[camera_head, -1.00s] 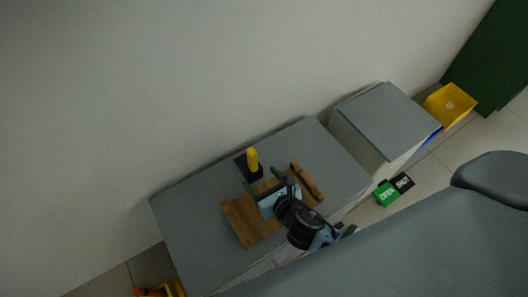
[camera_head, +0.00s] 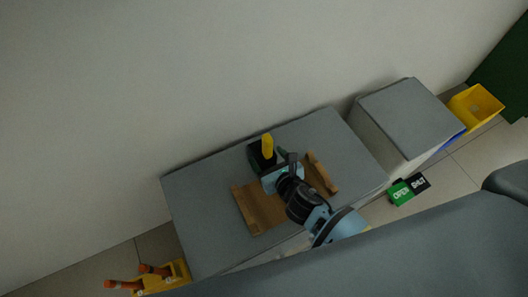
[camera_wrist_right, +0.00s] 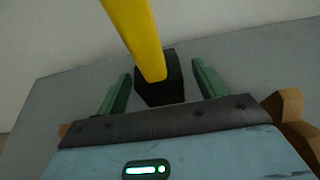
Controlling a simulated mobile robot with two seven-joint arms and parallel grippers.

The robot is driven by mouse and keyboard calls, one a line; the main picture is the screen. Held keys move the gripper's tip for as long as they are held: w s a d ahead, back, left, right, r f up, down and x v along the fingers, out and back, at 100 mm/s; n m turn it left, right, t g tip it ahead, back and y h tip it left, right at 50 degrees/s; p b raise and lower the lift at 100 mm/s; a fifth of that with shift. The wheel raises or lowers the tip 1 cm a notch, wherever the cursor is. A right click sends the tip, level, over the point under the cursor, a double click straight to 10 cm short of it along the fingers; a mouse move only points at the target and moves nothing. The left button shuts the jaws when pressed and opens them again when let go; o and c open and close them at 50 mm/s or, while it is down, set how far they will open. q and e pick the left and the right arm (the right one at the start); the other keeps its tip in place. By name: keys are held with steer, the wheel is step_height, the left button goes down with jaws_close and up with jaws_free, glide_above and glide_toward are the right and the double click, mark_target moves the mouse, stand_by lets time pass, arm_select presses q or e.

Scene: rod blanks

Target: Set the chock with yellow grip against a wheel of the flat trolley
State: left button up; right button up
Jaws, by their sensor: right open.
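The chock is a black block with an upright yellow grip (camera_head: 267,146), standing on the grey table near its wall side. In the right wrist view the yellow grip (camera_wrist_right: 138,38) rises toward the camera from the black block (camera_wrist_right: 160,88). My right gripper (camera_head: 265,162) is open, its green fingers on either side of the block in the wrist view, with visible gaps. I cannot tell how high the fingers are over the table. My left gripper is not in view.
A wooden tray (camera_head: 256,212) with raised ends lies on the table (camera_head: 200,205) under my right arm. A grey-topped cabinet (camera_head: 405,112), a yellow bin (camera_head: 475,108) and a green-black OPEN/SHUT sign (camera_head: 409,190) are at right. A yellow item with orange posts (camera_head: 150,278) is at lower left.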

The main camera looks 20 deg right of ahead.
steer(key=shift+b+x, duration=0.35)
steer(key=shift+x, duration=0.8)
steer(key=shift+w+f, duration=0.15)
steer(key=shift+w, duration=0.05)
steer(key=shift+c, duration=0.3)
steer(key=c, duration=1.3)
